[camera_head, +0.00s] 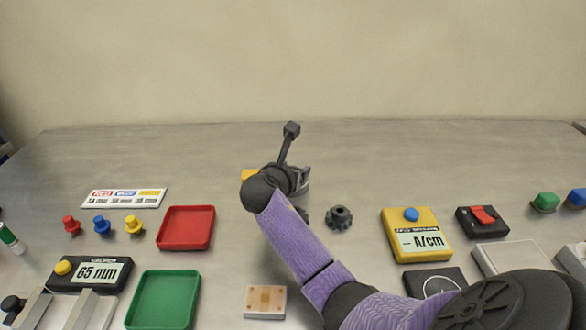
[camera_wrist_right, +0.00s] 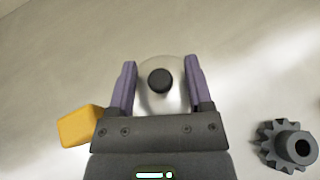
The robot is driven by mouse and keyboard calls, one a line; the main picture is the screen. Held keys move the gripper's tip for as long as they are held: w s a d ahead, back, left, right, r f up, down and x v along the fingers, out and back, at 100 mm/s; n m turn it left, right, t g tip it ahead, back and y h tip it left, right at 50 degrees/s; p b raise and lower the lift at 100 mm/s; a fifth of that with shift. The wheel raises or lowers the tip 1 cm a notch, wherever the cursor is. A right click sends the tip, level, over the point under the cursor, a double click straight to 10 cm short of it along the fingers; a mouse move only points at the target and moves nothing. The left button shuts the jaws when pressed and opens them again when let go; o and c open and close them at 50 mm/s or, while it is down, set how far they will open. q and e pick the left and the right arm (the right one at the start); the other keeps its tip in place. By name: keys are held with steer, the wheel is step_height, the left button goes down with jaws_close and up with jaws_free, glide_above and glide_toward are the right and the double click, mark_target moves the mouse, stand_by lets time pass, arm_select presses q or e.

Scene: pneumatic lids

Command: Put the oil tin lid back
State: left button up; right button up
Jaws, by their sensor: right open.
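In the right wrist view, a pale, shiny round piece with a black knob (camera_wrist_right: 160,81) lies between the fingers of my right gripper (camera_wrist_right: 160,66). It looks like the oil tin lid; I cannot tell whether it sits on a tin or on the table. The fingers are apart, one on each side of it, and whether they touch it is unclear. In the head view my right gripper (camera_head: 298,180) is at the middle of the table, and my arm hides most of what is beneath it. My left gripper is not in view.
A yellow block (camera_wrist_right: 80,126) and a dark gear (camera_wrist_right: 288,147) flank the gripper. Red (camera_head: 186,228) and green (camera_head: 164,300) trays stand left, with coloured knobs near them. A yellow gauge box (camera_head: 416,235) stands right. The table's back is clear.

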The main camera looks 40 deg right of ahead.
steer(key=p+v, duration=0.1)
steer(key=v, duration=0.2)
steer(key=r+p+v, duration=0.1)
steer(key=p+v, duration=0.1)
steer(key=v, duration=0.1)
steer(key=shift+w+d, duration=0.15)
steer(key=shift+d, duration=0.1)
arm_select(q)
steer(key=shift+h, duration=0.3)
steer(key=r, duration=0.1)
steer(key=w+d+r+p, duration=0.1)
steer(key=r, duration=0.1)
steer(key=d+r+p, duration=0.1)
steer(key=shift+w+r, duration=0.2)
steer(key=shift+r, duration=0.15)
arm_select(e)
steer(key=v, duration=0.6)
steer(key=shift+s+a+f, duration=0.2)
steer(key=shift+s+a, duration=0.05)
steer(key=shift+s, duration=0.05)
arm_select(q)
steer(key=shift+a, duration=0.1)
arm_select(e)
steer(key=shift+d, duration=0.1)
